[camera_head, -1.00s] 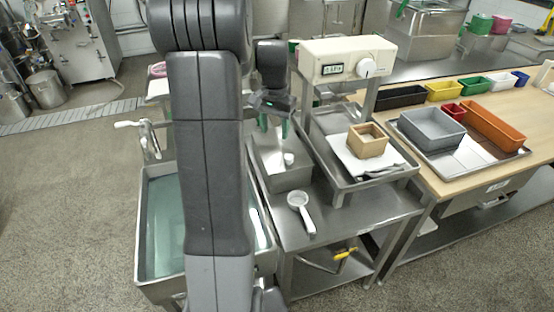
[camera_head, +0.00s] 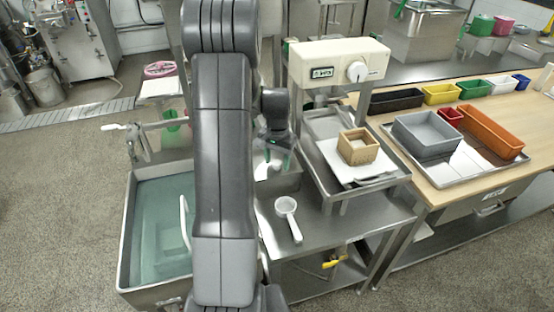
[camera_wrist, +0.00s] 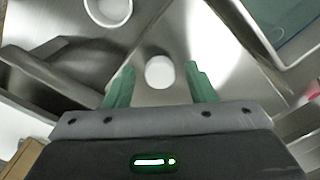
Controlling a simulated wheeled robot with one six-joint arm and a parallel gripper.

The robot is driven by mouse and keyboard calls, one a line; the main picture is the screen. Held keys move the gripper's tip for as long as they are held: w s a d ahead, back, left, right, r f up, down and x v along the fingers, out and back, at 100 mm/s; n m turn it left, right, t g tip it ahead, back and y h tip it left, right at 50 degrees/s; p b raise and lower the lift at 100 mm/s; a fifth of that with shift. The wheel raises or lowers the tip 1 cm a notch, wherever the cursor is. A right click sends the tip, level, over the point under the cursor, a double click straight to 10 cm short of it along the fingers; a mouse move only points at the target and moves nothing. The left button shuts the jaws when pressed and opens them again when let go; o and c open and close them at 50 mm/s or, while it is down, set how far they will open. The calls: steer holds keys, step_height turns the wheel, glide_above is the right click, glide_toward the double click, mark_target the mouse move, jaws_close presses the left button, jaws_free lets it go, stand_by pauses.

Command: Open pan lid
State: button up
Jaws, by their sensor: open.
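The metal pan (camera_head: 284,184) stands on the steel table in the middle of the head view, partly hidden by my arm. Its shiny lid (camera_wrist: 178,25) fills the middle of the wrist view, with a round white knob (camera_wrist: 159,72) on it. My gripper (camera_wrist: 160,68) is open, its two green fingers on either side of the knob with a gap at each side. I cannot tell how far the fingertips are above the lid.
A white ladle (camera_head: 288,215) lies in front of the pan; its cup (camera_wrist: 108,10) shows in the wrist view. A water-filled sink (camera_head: 128,235) is at left. A scale (camera_head: 338,62) and a tray with a wooden box (camera_head: 358,146) stand at right.

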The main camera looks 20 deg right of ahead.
jaws_close()
steer(key=shift+r, duration=0.15)
